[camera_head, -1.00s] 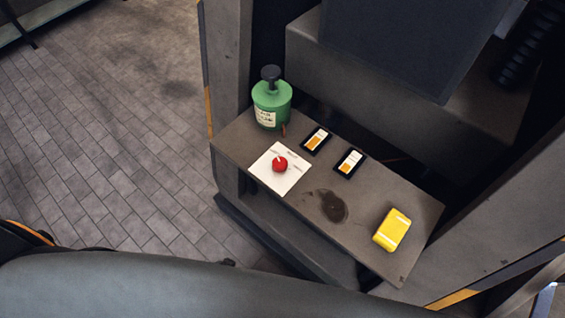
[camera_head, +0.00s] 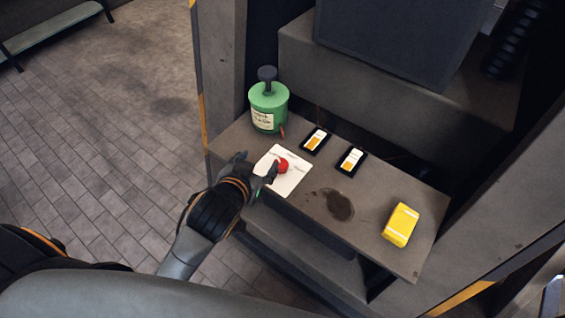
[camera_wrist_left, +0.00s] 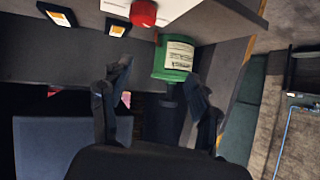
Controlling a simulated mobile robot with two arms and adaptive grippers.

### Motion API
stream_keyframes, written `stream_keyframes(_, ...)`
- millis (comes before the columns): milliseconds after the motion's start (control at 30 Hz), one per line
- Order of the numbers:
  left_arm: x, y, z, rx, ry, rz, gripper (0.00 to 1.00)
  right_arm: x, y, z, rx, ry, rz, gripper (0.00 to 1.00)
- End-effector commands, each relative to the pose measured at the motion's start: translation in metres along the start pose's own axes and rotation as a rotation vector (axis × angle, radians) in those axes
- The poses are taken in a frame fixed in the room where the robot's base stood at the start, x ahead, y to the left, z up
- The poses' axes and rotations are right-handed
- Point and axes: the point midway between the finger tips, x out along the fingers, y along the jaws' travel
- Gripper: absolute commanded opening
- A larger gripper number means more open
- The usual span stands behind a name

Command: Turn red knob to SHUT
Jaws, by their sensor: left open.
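The red knob (camera_head: 282,166) sits on a white plate (camera_head: 288,184) with small markings, on the grey shelf. The markings are too small to read. My left gripper (camera_head: 256,166) is open and empty at the shelf's left front edge, just left of the knob. One finger overlaps the plate's left edge in the head view; I cannot tell whether it touches. In the left wrist view the red knob (camera_wrist_left: 144,13) is at the top, beyond the open fingers of my left gripper (camera_wrist_left: 158,82). My right gripper is not in view.
A green canister (camera_head: 267,108) with a black top stands behind the plate. Two small black-framed gauges (camera_head: 315,140) (camera_head: 351,161) lie to the right. A dark stain (camera_head: 336,204) and a yellow block (camera_head: 400,225) are farther right on the shelf (camera_head: 375,195).

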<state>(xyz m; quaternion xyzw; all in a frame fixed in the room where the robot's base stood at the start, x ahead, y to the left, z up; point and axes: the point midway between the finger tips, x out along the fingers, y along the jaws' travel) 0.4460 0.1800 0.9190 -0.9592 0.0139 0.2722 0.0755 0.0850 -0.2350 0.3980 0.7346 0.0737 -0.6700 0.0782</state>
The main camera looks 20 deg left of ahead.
Motion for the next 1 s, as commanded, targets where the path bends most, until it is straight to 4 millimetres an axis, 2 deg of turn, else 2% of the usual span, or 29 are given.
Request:
stream_keyframes(33,0.006,0.003,-0.022,0.009,0.078,-0.001,0.61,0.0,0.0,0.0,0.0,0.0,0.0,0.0)
stream_keyframes(133,0.01,0.011,-0.069,0.023,0.244,0.007,0.61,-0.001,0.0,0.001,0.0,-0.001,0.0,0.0)
stream_keyframes(267,0.004,0.031,-0.134,0.058,0.49,0.046,0.61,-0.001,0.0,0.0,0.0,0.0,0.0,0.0)
stream_keyframes(367,-0.013,0.056,-0.189,0.113,0.713,0.112,0.61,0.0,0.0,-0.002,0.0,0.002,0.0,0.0)
stream_keyframes(433,-0.032,0.082,-0.224,0.173,0.883,0.186,0.61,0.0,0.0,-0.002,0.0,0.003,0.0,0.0)
stream_keyframes(500,-0.056,0.113,-0.252,0.255,1.047,0.284,0.61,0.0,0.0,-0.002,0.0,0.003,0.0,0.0)
stream_keyframes(567,-0.077,0.141,-0.265,0.341,1.17,0.383,0.61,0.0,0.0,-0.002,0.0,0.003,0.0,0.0)
stream_keyframes(667,-0.108,0.187,-0.268,0.519,1.329,0.57,0.61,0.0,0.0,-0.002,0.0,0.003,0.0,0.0)
stream_keyframes(767,-0.126,0.227,-0.249,0.738,1.412,0.775,0.61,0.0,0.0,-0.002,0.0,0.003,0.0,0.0)
stream_keyframes(800,-0.129,0.239,-0.236,0.835,1.42,0.859,0.61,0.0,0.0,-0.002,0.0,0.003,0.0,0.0)
stream_keyframes(900,-0.123,0.259,-0.197,1.1,1.375,1.059,0.61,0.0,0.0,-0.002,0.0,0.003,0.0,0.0)
stream_keyframes(1000,-0.1,0.256,-0.154,1.38,1.222,1.231,0.61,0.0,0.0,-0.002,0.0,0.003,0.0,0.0)
